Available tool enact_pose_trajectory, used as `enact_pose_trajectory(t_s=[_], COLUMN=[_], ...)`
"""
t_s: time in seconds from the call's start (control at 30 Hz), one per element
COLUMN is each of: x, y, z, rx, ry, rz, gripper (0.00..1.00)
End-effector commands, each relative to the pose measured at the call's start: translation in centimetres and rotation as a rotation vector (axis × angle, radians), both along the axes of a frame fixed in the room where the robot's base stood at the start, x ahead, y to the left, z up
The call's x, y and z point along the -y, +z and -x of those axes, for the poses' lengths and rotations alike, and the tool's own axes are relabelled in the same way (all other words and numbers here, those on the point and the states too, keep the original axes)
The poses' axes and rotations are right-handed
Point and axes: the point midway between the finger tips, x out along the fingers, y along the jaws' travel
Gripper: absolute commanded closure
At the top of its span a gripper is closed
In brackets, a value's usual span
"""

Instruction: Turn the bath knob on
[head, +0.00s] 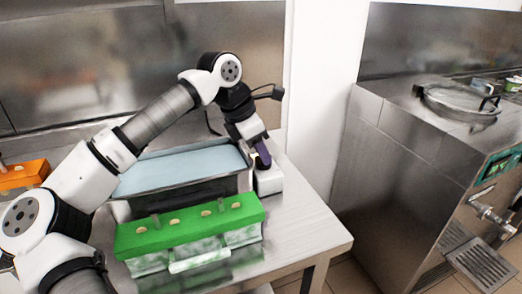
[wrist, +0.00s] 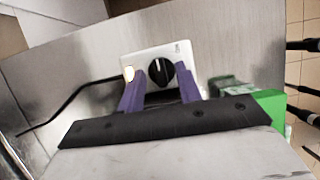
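The bath (head: 185,192) is a metal basin of pale blue liquid on the metal table. Its white control box (head: 272,184) stands at its right end. In the wrist view the white box (wrist: 190,55) carries a black round knob (wrist: 161,73) with a white pointer line. A small bright, orange-edged light (wrist: 129,73) is to the left of the knob. My gripper (wrist: 162,82) has its two purple fingers apart, one on each side of the knob. Contact with the knob cannot be made out. In the head view my gripper (head: 262,156) is above the box, which hides the knob.
A green-topped rack (head: 190,228) stands in front of the bath. An orange rack (head: 22,175) is at the far left. A metal wall is behind the table. A metal counter (head: 400,150) with a round lidded opening (head: 458,100) is to the right, across a floor gap.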

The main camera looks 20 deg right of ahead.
Motion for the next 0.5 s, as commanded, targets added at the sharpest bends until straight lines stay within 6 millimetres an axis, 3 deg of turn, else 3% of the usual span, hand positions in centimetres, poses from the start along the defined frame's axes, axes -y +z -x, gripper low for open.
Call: enact_pose_trajectory(t_s=[0.5], x=[-4.0], y=[9.8], z=[0.1], rx=[0.003], ry=[0.002], rz=[0.0], gripper=[0.65])
